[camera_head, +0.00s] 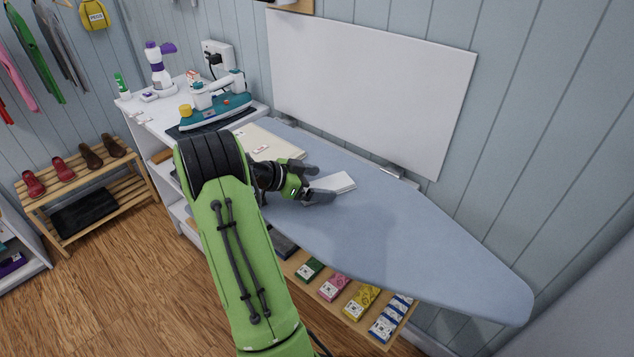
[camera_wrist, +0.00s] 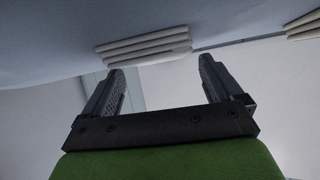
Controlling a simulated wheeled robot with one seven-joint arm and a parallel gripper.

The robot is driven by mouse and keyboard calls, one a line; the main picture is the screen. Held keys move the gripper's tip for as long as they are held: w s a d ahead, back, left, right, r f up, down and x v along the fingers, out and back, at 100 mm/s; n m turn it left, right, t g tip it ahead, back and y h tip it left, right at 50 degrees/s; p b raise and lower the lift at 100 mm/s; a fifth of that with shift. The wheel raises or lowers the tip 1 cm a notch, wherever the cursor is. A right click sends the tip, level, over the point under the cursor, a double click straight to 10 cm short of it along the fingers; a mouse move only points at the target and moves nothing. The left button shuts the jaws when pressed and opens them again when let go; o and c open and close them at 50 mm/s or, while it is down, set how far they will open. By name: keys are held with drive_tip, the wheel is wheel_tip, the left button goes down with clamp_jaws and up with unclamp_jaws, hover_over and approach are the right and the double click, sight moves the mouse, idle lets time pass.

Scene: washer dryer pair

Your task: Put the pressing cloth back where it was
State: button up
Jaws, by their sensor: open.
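A folded white cloth (camera_head: 338,182), which looks like the pressing cloth, lies flat on the blue-grey ironing board (camera_head: 420,235). My gripper (camera_head: 322,185) is open, with its fingers at the near left edge of this cloth. In the wrist view the cloth's layered edge (camera_wrist: 145,47) shows just beyond the fingertips (camera_wrist: 160,68), nearer the left finger. Nothing is held between the fingers. I cannot tell whether a finger touches the cloth.
A cream folded item (camera_head: 262,142) with a small label lies at the board's far left end. A teal iron (camera_head: 215,108) stands on a dark mat on the white shelf unit (camera_head: 150,118). Several small boxes (camera_head: 335,287) sit on a wooden shelf below. The board's right half is clear.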

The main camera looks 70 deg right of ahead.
drive_tip(key=shift+a+f, duration=0.2)
drive_tip(key=shift+f, duration=0.45)
drive_tip(key=shift+r+p, duration=0.2)
drive_tip(key=shift+p, duration=0.1)
drive_tip(key=p+v, duration=0.1)
drive_tip(key=v, duration=0.3)
drive_tip(key=p+v, duration=0.1)
drive_tip(key=v, duration=0.3)
drive_tip(key=r+p+v, duration=0.1)
drive_tip(key=v, duration=0.3)
drive_tip(key=shift+d+r, duration=0.15)
drive_tip(key=shift+d, duration=0.05)
drive_tip(key=shift+w, duration=0.1)
